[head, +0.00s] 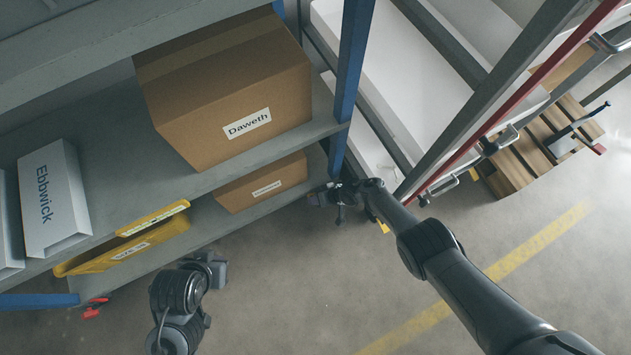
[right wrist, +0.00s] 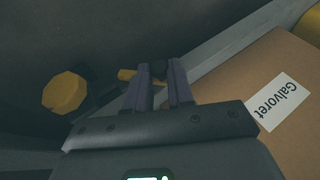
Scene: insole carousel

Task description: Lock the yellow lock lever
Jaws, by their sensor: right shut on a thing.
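The yellow lock lever (right wrist: 127,75) shows as a small yellow piece at the fingertips of my right gripper (right wrist: 158,80) in the right wrist view. The fingers are closed on it around a dark end piece, and they hide part of it. In the head view my right gripper (head: 330,197) is low beside the blue shelf post, and I cannot make out the lever clearly there. My left gripper (head: 216,268) hangs at the bottom left in front of the shelf, away from the lever. Its jaws cannot be made out.
A blue post (head: 354,65) stands beside my right gripper. The shelf holds a carton labelled Daweth (head: 200,110), a white Ebbwick box (head: 52,200) and a yellow bin (head: 95,262). A Galvoret carton (right wrist: 245,75) and a yellow round part (right wrist: 64,92) flank the right fingers. Open floor lies in front.

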